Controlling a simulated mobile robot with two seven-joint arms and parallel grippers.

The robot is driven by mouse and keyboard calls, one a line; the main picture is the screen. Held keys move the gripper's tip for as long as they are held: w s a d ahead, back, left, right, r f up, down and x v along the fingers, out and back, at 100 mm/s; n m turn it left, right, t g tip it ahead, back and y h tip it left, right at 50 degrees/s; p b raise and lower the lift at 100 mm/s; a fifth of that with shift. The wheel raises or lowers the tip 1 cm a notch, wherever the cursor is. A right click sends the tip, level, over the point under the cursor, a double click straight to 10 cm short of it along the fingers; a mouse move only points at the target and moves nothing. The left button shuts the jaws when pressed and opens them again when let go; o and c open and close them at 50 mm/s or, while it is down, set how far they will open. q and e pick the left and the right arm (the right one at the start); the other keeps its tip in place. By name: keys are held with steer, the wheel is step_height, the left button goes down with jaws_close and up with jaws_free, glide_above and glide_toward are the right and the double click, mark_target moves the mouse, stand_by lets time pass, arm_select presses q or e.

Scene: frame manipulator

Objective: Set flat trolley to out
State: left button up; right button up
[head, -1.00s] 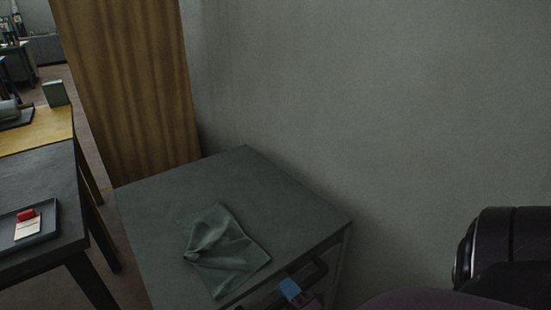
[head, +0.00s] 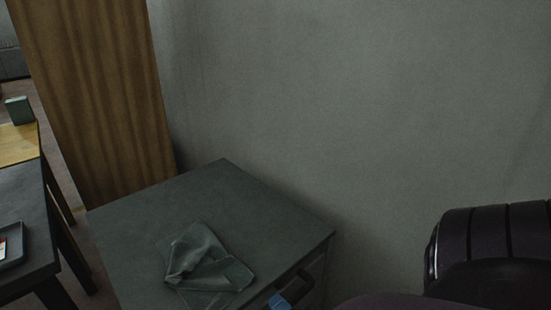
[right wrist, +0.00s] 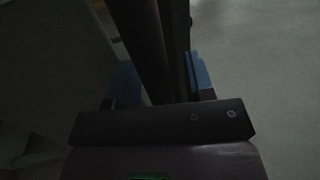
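The flat trolley (head: 255,210) is a dark grey, flat-topped unit against the wall in the head view. Its dark handle (head: 300,284) runs along the near right edge. My right gripper (head: 279,302) is at the handle, with a blue fingertip showing at the lower edge of the head view. In the right wrist view its blue fingers (right wrist: 165,80) stand apart on both sides of a dark bar, which seems to be the handle. A gap seems to show at the left finger; contact is hard to judge in the dark. My left gripper is in neither view.
A crumpled grey cloth (head: 203,265) lies on the trolley top. A wooden panel (head: 95,100) stands behind it. A dark table (head: 30,200) with a tray (head: 12,245) is at the left, with a narrow floor gap between. A bare wall (head: 350,110) fills the right.

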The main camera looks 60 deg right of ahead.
steer(key=v, duration=1)
steer(key=shift+s, duration=0.35)
steer(key=shift+a+f, duration=0.1)
steer(key=shift+a, duration=0.05)
